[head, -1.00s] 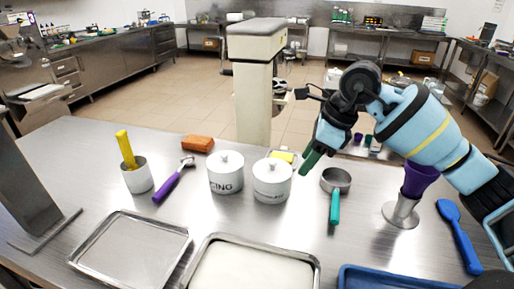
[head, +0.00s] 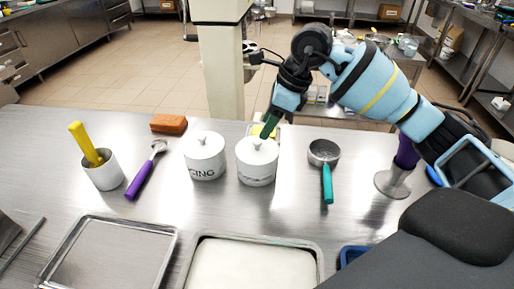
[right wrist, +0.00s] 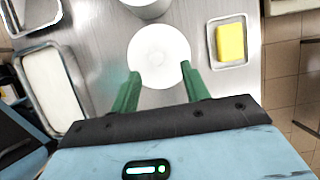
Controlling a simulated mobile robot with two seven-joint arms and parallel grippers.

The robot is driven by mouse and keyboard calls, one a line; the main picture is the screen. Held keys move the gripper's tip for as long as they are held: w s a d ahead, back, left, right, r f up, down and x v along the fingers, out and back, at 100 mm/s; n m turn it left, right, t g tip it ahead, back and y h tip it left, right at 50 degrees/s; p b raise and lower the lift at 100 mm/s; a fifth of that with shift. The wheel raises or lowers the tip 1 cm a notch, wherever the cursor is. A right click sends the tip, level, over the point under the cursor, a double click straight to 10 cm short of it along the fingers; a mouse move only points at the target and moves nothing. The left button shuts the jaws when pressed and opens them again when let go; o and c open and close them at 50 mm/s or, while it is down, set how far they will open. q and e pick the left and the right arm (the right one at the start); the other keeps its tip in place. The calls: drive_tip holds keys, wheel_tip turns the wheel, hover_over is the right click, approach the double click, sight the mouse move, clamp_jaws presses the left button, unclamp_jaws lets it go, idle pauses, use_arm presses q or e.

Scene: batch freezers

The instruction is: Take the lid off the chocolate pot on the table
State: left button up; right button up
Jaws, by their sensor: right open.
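Two white lidded pots stand side by side on the steel table. The left pot (head: 205,168) shows the letters "CING". The right pot (head: 256,172) has dark lettering too small to read and fits the chocolate pot. Its white lid (head: 257,150) with a small knob is on it. In the right wrist view the open green fingers (right wrist: 161,72) are on either side of the near part of the round lid (right wrist: 160,50), holding nothing. My left gripper is not in view.
A measuring cup with a teal handle (head: 327,180) lies right of the pots. A purple-handled scoop (head: 140,180) and an orange block (head: 169,123) lie left. A yellow sponge (right wrist: 230,42) sits in a small tray behind the pot. Large trays (head: 110,228) fill the front.

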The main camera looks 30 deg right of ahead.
sight(258, 141)
drive_tip(key=shift+p+x, duration=0.3)
drive_tip(key=shift+x, duration=2.25)
drive_tip(key=shift+s+a, duration=0.15)
clamp_jaws()
